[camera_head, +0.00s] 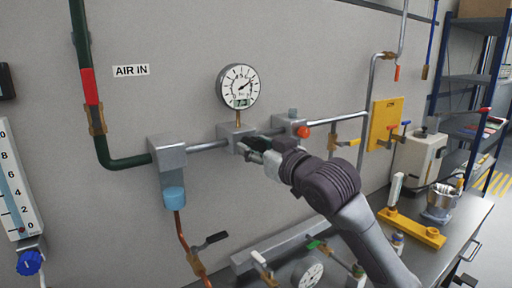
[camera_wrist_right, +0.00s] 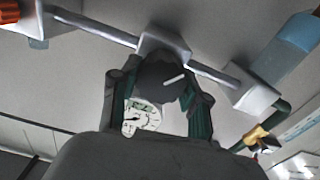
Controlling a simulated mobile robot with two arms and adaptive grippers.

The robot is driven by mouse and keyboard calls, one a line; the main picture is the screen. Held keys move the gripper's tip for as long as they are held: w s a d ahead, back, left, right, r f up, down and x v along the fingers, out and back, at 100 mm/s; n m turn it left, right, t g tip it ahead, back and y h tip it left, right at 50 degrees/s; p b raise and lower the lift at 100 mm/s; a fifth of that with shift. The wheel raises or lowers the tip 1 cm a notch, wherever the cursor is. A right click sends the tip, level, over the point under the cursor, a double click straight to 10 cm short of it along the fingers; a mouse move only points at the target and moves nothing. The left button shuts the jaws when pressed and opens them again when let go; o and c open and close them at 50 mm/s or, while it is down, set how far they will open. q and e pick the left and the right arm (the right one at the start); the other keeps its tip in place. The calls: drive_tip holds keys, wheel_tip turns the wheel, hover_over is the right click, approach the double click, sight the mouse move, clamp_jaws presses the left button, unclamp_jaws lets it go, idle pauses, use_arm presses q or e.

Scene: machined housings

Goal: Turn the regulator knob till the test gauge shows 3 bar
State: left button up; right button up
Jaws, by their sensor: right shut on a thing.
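The test gauge (camera_head: 238,86) is round and white, on a short stem above the regulator block (camera_head: 231,134). Its needle points up and to the right; I cannot read the value surely. In the right wrist view the gauge (camera_wrist_right: 140,118) is partly hidden. The dark regulator knob (camera_wrist_right: 162,76) has a white line mark and sits in front of the block. My right gripper (camera_head: 256,147) is shut on the knob, with one dark green finger on each side in the wrist view. In the head view the gripper largely hides the knob. My left gripper is not in view.
A grey block with a blue bowl (camera_head: 173,197) hangs left on the pipe. A block with an orange-red knob (camera_head: 303,132) is close to the right of my gripper. Valve handles (camera_head: 211,241) and a bench (camera_head: 463,218) with parts lie below.

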drive_tip(key=shift+r+n+p, duration=0.15)
drive_tip(key=shift+n+p, duration=0.55)
drive_tip(key=shift+n, duration=0.3)
drive_tip(key=n+p, duration=0.2)
drive_tip(key=n, duration=0.1)
drive_tip(key=n+p, duration=0.2)
drive_tip(key=n, duration=0.2)
drive_tip(key=shift+a, duration=0.1)
drive_tip(key=n+p, duration=0.2)
drive_tip(key=n, duration=0.1)
drive_tip(key=shift+s+n, duration=0.1)
drive_tip(key=shift+n, duration=0.2)
drive_tip(key=n+p, duration=0.1)
drive_tip(key=n, duration=0.1)
drive_tip(key=n+p, duration=0.3)
drive_tip(key=n, duration=0.2)
drive_tip(key=shift+f+p, duration=0.3)
drive_tip(key=n+p, duration=0.2)
drive_tip(key=n, duration=0.2)
drive_tip(key=shift+f, duration=0.1)
drive_tip(key=shift+f+n+p, duration=0.1)
drive_tip(key=shift+n+p, duration=0.4)
drive_tip(key=shift+n, duration=0.4)
